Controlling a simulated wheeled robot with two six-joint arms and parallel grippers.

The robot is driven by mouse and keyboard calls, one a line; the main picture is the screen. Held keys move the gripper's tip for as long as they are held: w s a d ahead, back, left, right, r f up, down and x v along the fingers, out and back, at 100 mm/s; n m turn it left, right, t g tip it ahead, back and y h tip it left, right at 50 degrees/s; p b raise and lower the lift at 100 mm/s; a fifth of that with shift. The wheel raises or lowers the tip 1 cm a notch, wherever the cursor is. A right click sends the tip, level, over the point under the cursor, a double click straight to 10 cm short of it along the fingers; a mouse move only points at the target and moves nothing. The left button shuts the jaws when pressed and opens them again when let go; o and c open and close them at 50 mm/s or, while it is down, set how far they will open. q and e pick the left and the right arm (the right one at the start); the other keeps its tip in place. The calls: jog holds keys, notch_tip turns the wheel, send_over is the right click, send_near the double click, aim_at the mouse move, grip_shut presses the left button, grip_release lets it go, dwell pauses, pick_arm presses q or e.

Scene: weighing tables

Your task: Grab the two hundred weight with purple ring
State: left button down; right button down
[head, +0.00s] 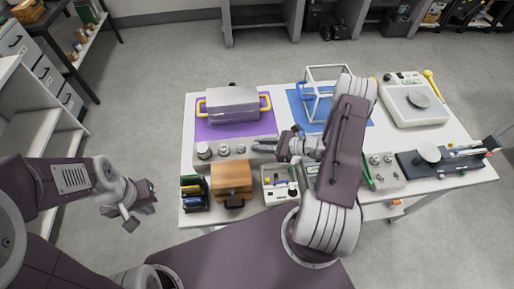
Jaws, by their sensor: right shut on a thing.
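Several silvery metal weights (224,150) stand on a long grey block (238,158) at the front left of the white table. My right gripper (262,146) reaches in from the right and is shut at the right part of this block. What it holds is mostly hidden and too small to make out. I cannot tell a purple ring on any weight. My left gripper (138,214) is open and empty, off the table's left side above the floor.
A wooden box (232,178), a dark rack (194,192) and a small device (281,184) stand in front. A balance (415,103) stands far right. My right arm covers the table's middle.

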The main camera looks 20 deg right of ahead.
jog(key=shift+r, duration=0.1)
jog(key=shift+r, duration=0.35)
jog(key=r, duration=0.2)
jog(key=w+r, duration=0.1)
jog(key=shift+w+r+b, duration=0.15)
jog(key=shift+r+b, duration=0.25)
jog(key=w+r+b, duration=0.1)
jog(key=w+r, duration=0.5)
jog(key=w, duration=0.4)
jog(key=shift+w+r, duration=0.2)
jog(key=shift+w, duration=0.05)
